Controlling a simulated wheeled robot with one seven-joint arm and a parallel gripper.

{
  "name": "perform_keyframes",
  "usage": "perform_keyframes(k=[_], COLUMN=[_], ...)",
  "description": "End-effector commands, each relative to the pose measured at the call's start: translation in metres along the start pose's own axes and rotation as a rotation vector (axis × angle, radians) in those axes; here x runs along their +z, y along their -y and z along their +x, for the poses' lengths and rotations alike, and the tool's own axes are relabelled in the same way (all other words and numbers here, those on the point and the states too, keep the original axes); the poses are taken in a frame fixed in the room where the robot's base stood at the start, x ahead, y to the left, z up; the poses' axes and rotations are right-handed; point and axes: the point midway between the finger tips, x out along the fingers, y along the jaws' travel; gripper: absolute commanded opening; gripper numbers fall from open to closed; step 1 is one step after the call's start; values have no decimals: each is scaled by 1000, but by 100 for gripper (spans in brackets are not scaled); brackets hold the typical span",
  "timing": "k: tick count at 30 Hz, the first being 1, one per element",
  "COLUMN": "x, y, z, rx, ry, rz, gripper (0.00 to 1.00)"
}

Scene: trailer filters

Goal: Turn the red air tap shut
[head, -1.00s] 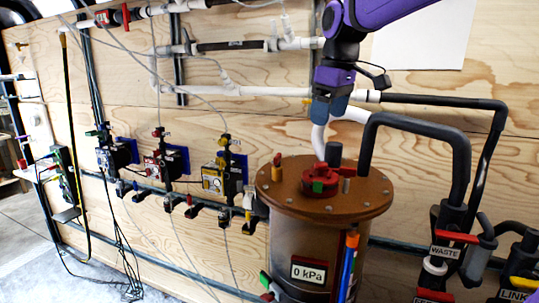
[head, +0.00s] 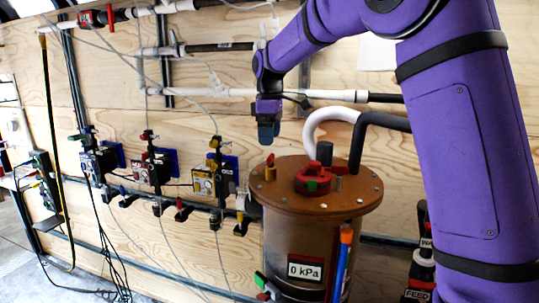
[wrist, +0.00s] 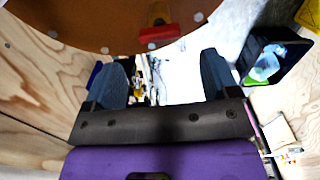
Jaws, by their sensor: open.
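A small brass tap with a red handle (head: 270,162) stands at the left edge of the brown tank lid (head: 345,196). In the wrist view its red handle (wrist: 160,34) shows at the lid's rim, just beyond the fingers. My gripper (head: 268,138) points down above this tap, apart from it. In the wrist view my gripper (wrist: 163,78) is open with nothing between its blue fingers. Another red-handled valve (head: 110,15) sits on the upper left pipe. I cannot tell for certain which red tap is the air tap.
A red cap with a green part (head: 313,180) sits on the lid beside a dark pipe end (head: 325,152). Regulators in blue, red and yellow (head: 203,182) hang on the plywood wall at left. The tank label reads 0 kPa (head: 305,270).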

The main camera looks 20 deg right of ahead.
Motion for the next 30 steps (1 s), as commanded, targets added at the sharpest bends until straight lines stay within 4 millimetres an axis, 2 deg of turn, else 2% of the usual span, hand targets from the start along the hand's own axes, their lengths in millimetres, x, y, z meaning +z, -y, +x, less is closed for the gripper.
perform_keyframes(k=[3, 10, 15, 23, 30], x=[0, 0, 0, 0, 0], y=[1, 0, 0, 0, 0], z=[22, 51, 59, 60, 60], rx=[-3, -2, 0, 0, 0], ry=[2, 1, -1, -1, -1], rz=[0, 1, 1, 1, 1], gripper=[81, 81, 81, 81, 32])
